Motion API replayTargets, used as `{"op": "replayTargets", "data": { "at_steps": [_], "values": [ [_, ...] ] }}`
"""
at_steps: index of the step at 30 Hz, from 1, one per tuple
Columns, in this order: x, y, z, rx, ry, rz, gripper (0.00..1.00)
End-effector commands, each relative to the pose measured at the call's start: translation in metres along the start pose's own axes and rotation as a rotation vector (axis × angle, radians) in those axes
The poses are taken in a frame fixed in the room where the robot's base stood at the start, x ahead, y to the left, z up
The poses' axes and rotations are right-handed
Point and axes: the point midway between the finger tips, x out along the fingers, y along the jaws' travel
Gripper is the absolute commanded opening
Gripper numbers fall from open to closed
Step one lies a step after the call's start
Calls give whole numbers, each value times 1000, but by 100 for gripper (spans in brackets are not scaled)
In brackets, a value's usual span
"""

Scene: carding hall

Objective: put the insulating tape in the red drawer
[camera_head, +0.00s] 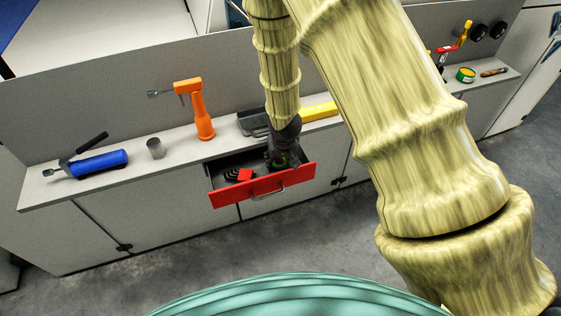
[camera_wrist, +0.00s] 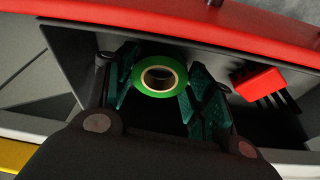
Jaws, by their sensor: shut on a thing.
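The insulating tape is a green ring with a pale core (camera_wrist: 179,84); in the wrist view it sits between the green finger pads of my gripper (camera_wrist: 160,82). My gripper is shut on the tape. The red drawer (camera_head: 262,188) stands open, with a red front and a dark inside. I cannot tell whether the tape touches the drawer floor.
A red and black item (camera_head: 243,175) lies in the drawer, left of my gripper; the wrist view shows it at the right (camera_wrist: 260,84). On the counter stand an orange tool (camera_head: 200,115), a grey cup (camera_head: 155,148), a blue tool (camera_head: 98,163) and a yellow item (camera_head: 319,112).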

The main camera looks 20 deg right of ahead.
Motion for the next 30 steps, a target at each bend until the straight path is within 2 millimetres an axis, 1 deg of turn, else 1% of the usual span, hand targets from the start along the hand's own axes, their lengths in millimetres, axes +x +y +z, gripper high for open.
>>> {"op": "replayTargets", "data": {
  "at_steps": [5, 18, 19, 21, 22, 30],
  "values": [
    [10, 0, 3, 0, 0, 0, 35],
    [15, 0, 4, 0, 1, -1, 35],
    [14, 0, 4, 0, 1, 0, 59],
    [14, 0, 4, 0, 1, -1, 71],
    [14, 0, 4, 0, 1, -1, 75],
    [14, 0, 4, 0, 1, -1, 75]
  ]
}}
